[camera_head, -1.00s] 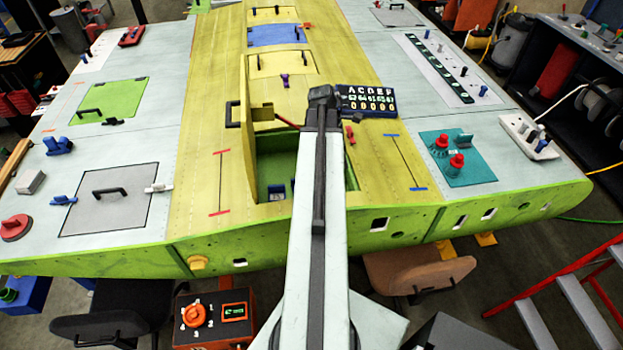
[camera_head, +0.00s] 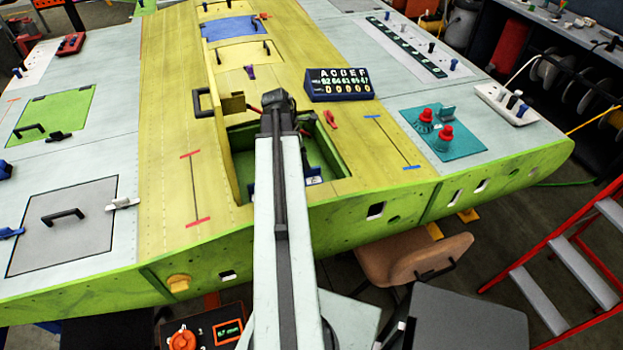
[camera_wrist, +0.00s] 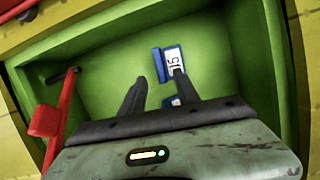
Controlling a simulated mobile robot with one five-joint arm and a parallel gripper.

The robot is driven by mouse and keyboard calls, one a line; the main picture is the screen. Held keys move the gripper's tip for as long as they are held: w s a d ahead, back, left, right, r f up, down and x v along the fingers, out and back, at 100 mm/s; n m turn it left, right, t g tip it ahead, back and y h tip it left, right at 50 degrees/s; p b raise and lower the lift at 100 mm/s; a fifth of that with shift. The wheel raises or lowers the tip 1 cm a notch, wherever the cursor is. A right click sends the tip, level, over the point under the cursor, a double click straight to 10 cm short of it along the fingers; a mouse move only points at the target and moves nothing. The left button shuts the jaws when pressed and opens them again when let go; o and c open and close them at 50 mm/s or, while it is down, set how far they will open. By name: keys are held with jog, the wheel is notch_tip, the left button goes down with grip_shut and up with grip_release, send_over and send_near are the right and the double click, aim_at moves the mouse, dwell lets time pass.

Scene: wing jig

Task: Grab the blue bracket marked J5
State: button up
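The blue bracket (camera_wrist: 172,62) lies on the floor of the green bay (camera_wrist: 105,62) in the wrist view. Its white label is turned sideways and appears to read J5. More blue (camera_wrist: 173,101) shows below it, partly hidden by my right finger; I cannot tell whether it is the same piece. My gripper (camera_wrist: 159,77) is open, with green floor visible between its fingers. The right fingertip overlaps the label's lower edge in the picture; contact cannot be judged. In the head view, a blue piece with a white label (camera_head: 313,180) shows right of my arm, which hides much of the bay.
A red-handled item (camera_wrist: 52,130) stands along the bay's left side in the wrist view. The bay's upright yellow panel (camera_head: 223,150) stands left of my arm. A dark display block (camera_head: 338,84) sits on the wing beyond the opening. Green walls enclose the bay.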

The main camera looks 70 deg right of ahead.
jog(key=b+x, duration=0.4)
jog(key=x, duration=0.1)
jog(key=shift+s+d+b, duration=0.1)
jog(key=shift+s+b, duration=0.25)
jog(key=shift+b, duration=0.05)
jog(key=shift+r, duration=0.15)
grip_shut()
jog(key=shift+r, duration=0.1)
notch_tip(320, 180, up, 10)
jog(key=p, duration=1)
jog(key=shift+p, duration=0.3)
